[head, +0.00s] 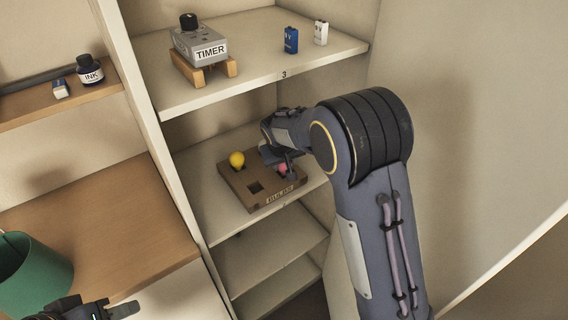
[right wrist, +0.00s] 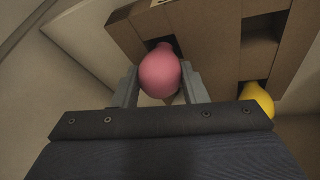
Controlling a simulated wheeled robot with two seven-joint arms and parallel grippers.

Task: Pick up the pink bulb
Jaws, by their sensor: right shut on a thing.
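The pink bulb (right wrist: 160,74) sits between the two fingers of my right gripper (right wrist: 160,88) in the right wrist view, and the fingers are shut on it. Its narrow end points at a square opening of the brown bulb box (right wrist: 210,48); I cannot tell whether it is still seated there. In the head view the pink bulb (head: 282,168) is mostly hidden by my right gripper (head: 278,160). The brown box (head: 234,186) lies on the middle shelf. My left gripper (head: 122,310) is at the bottom left edge, only partly in view, away from the shelves.
A yellow bulb (head: 237,159) sits in the same box. The shelf above (head: 270,62) holds a timer (head: 203,45), a blue battery (head: 291,40) and a white one (head: 321,33). An ink bottle (head: 90,70) and a green bin (head: 32,268) are left. The cabinet's upright (head: 150,110) stands left of the shelves.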

